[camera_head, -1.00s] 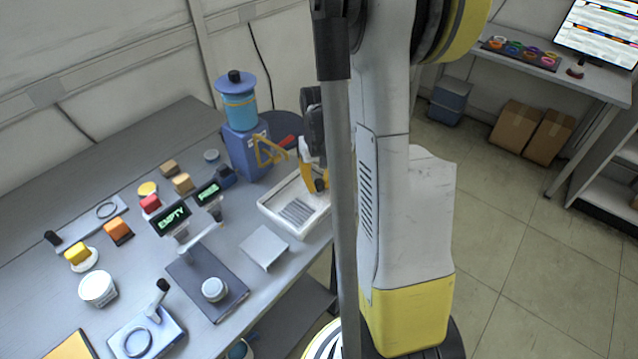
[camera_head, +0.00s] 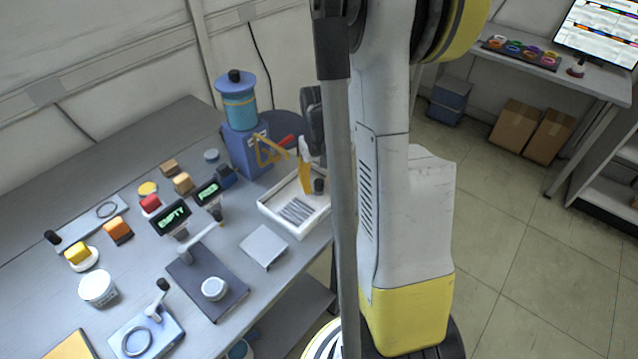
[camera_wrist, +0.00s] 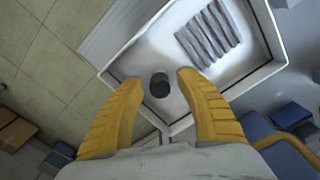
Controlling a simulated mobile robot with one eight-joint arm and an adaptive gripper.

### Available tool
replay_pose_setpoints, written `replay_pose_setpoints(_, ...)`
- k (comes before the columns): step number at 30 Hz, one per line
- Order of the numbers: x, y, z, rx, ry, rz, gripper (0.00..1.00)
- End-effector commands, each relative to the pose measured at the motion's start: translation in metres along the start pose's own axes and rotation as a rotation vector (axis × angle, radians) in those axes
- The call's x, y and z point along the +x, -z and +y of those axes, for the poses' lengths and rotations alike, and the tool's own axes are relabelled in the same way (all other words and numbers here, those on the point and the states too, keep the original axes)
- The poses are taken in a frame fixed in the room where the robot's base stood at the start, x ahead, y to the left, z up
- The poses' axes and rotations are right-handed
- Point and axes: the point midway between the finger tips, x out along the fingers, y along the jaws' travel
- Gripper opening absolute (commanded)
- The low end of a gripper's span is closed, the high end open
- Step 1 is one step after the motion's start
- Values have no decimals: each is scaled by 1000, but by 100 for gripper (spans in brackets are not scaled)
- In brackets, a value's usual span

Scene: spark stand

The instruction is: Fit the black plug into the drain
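The black plug (camera_head: 319,186) is a short dark cylinder in the white sink tray (camera_head: 272,212), near its right end. In the wrist view the plug (camera_wrist: 160,86) shows from above as a dark round shape. My gripper (camera_wrist: 163,76) has its two yellow fingers spread on either side of the plug, with a visible gap at each side. In the head view one yellow finger (camera_head: 305,178) shows left of the plug; the other is hidden by my arm. No drain opening is visible, so I cannot tell whether the plug sits in it.
A grey ribbed grate (camera_head: 297,211) lies in the tray. A blue dispenser (camera_head: 243,130) stands behind it with a yellow angled part (camera_head: 268,152). Displays and small blocks fill the bench's left side.

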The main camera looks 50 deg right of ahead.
Motion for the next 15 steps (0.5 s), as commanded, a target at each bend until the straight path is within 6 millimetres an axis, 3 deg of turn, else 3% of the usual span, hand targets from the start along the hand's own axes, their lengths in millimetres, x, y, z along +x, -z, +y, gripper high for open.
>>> replay_pose_setpoints(10,-3,0,0,0,0,0,45)
replay_pose_setpoints(15,-26,0,0,0,0,0,45)
